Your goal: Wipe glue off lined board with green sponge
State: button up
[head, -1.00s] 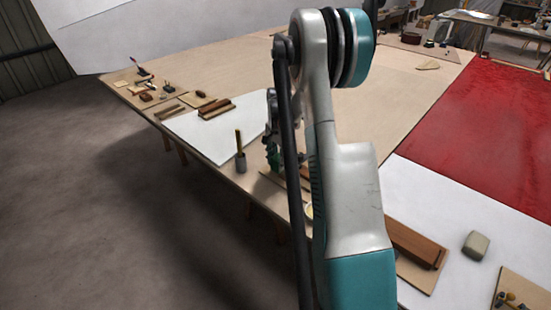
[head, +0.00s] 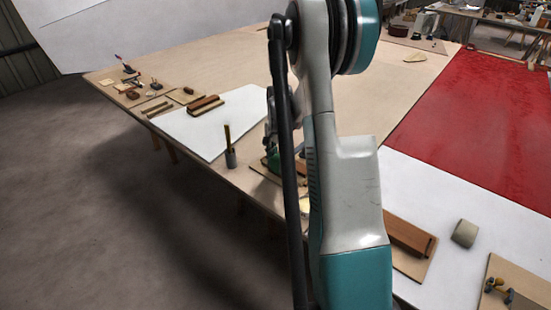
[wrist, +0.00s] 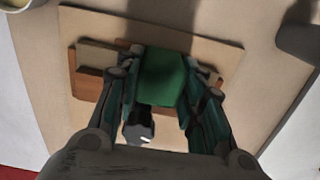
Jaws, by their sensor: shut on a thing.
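The green sponge (wrist: 163,72) is between the fingers of my gripper (wrist: 160,88), which is shut on it in the wrist view. Under it is a thin tan board (wrist: 215,50) bearing brown wooden pieces (wrist: 88,84). I cannot tell whether the sponge touches them. In the head view the sponge (head: 272,157) shows as a small green patch, and my arm hides most of the area around it. I see no glue clearly, and I cannot tell which board is the lined one.
A grey cup with a stick (head: 230,157) stands left of my gripper. A dark round-ended object (wrist: 138,129) shows below the sponge. A white sheet (head: 190,133) and wooden blocks (head: 206,103) lie farther left. A red surface (head: 480,130) spreads at right.

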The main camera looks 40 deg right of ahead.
jog(key=shift+s, duration=0.1)
jog(key=shift+r+p, duration=2.15)
jog(key=shift+r, duration=1.35)
jog(key=shift+f, duration=0.1)
